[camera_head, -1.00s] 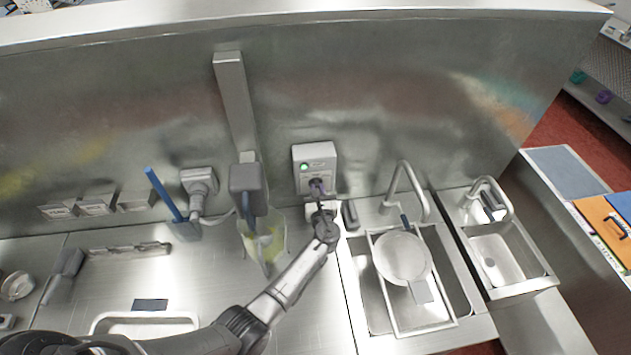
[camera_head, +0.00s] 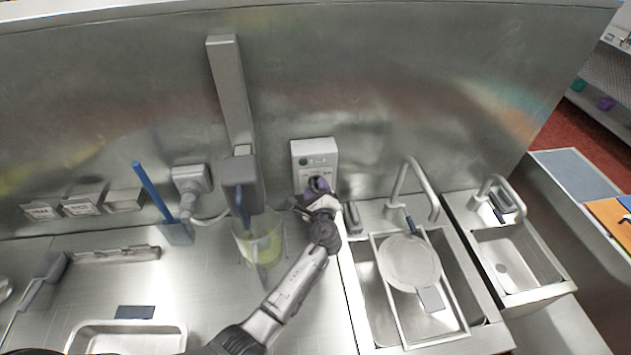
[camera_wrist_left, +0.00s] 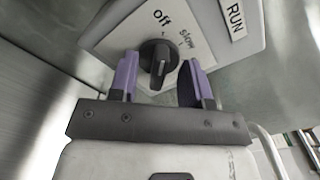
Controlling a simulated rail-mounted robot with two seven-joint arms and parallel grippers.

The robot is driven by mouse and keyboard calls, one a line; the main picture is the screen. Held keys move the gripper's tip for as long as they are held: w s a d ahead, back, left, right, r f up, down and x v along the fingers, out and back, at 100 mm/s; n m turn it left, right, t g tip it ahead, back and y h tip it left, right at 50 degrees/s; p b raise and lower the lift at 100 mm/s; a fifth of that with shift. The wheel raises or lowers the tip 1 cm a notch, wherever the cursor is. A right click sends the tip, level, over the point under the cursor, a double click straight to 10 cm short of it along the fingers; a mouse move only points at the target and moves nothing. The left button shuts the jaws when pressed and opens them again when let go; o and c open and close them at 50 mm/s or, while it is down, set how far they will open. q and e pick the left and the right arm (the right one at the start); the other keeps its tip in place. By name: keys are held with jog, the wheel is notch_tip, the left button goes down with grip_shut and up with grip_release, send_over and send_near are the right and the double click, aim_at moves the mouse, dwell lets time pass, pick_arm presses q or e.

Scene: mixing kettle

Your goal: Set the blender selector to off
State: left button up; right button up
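The blender selector is a black knob (camera_wrist_left: 157,57) on a white plate marked "off" and "slow" in the left wrist view. The knob carries a pale pointer line; I cannot tell surely which mark it points at. The selector's control box (camera_head: 314,152) is on the steel back wall in the head view, with a dark green lamp (camera_head: 303,162). My left gripper (camera_head: 318,186) is at the box's lower part, and hides the knob there. In the left wrist view its purple fingers (camera_wrist_left: 160,82) stand open on either side of the knob, with gaps visible. My right gripper is not in view.
A clear jug (camera_head: 258,240) with yellow-green contents stands under the grey mixer (camera_head: 239,172), left of my arm. A blue-handled tool (camera_head: 152,190) stands at left.

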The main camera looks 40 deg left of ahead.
pick_arm(q)
jog(key=shift+d, duration=0.1)
jog(key=shift+s+d, duration=0.2)
jog(key=shift+s, duration=0.05)
jog(key=p+v, duration=0.2)
jog(key=v, duration=0.4)
jog(key=shift+d, duration=0.1)
dwell(0.6)
